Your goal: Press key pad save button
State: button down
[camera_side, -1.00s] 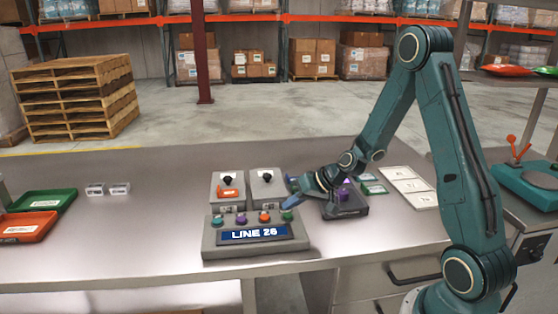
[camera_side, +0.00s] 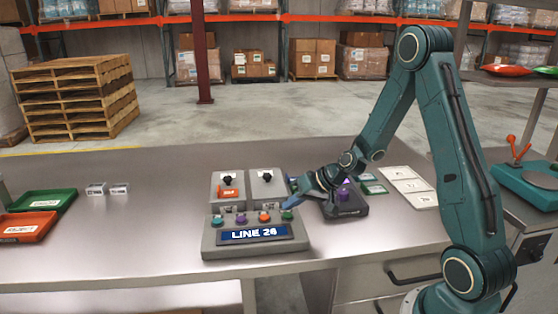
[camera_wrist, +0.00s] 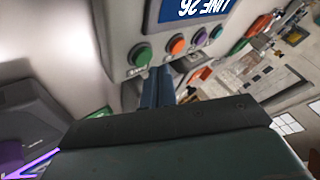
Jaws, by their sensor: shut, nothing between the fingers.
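The grey key pad (camera_side: 225,246) stands near the front of the bench, with a blue display (camera_side: 254,234) reading LINE 26. Along its top edge are a teal, a purple, an orange (camera_side: 264,217) and a green button (camera_side: 287,215); I cannot read which one is save. My gripper (camera_side: 291,186) is shut and empty, just above and behind the pad's green-button end. In the wrist view its blue fingertips (camera_wrist: 158,73) point at the button row, close beside the green button (camera_wrist: 140,55). I cannot tell whether they touch the pad.
Two grey boxes with black knobs (camera_side: 267,178) stand behind the pad. A dark device (camera_side: 347,207) with purple parts lies right of it, beneath my wrist. White cards (camera_side: 408,186) lie further right, with green and orange trays (camera_side: 25,227) far left.

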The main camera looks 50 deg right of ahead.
aim_at(292, 216)
jog(key=shift+f, duration=0.9)
dwell(1.4)
jog(key=shift+r, duration=0.9)
jog(key=shift+r, duration=0.1)
jog(key=shift+r, duration=2.35)
jog(key=shift+r, duration=0.1)
